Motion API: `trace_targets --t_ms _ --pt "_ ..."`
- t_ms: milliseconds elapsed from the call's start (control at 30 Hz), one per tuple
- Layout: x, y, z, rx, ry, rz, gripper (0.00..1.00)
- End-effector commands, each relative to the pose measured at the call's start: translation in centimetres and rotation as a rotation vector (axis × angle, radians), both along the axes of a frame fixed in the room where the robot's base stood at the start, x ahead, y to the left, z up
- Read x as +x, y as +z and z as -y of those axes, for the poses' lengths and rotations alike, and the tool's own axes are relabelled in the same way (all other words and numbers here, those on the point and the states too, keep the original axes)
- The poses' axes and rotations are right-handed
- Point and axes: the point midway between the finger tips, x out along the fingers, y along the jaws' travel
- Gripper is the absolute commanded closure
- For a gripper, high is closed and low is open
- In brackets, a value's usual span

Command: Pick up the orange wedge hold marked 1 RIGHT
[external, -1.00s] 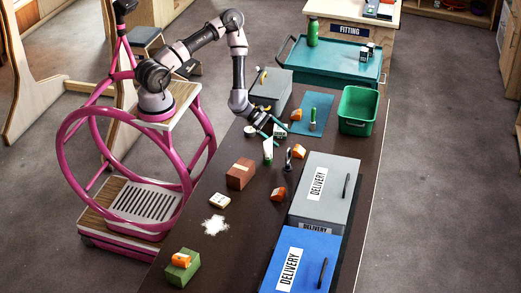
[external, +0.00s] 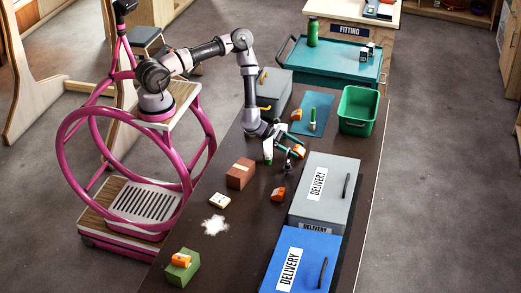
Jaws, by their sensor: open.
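Several orange holds are in the external view, and their markings are too small to read, so I cannot tell which is 1 RIGHT. One orange hold (external: 299,152) is on the dark table right at my gripper. Another orange hold (external: 278,193) lies nearer the camera. A third orange hold (external: 296,114) is by the blue mat, and an orange piece (external: 182,260) sits on a green block. The arm and fingers hide the area there.
A green-and-white bottle (external: 267,151) stands just left of the fingers. A brown brick (external: 240,174), a small white box (external: 218,201) and white powder (external: 215,225) lie to the left. Grey (external: 345,180) and blue (external: 307,250) delivery boxes line the right. A green bin (external: 359,106) stands behind.

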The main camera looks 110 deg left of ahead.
Motion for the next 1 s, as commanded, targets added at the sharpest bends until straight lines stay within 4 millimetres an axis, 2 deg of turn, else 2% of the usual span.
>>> trace_targets --t_ms 133,400,467,500,633,667,867,1000 --pt "1.6 -0.6 0.1 0.001 -0.001 0.0 0.0" --pt "1.9 -0.7 0.0 0.001 0.001 0.0 0.0" --pt "1.9 -0.7 0.0 0.001 0.0 0.0 0.19" --pt "1.9 -0.7 0.1 0.001 0.0 0.0 0.34" --pt "1.9 -0.7 0.0 0.001 0.001 0.0 0.84" --pt "1.9 -0.7 0.0 0.001 0.001 0.0 0.89" --pt "1.9 -0.6 0.0 0.001 0.001 0.0 0.89" --pt "1.9 0.6 -0.1 0.001 0.002 0.001 0.89"
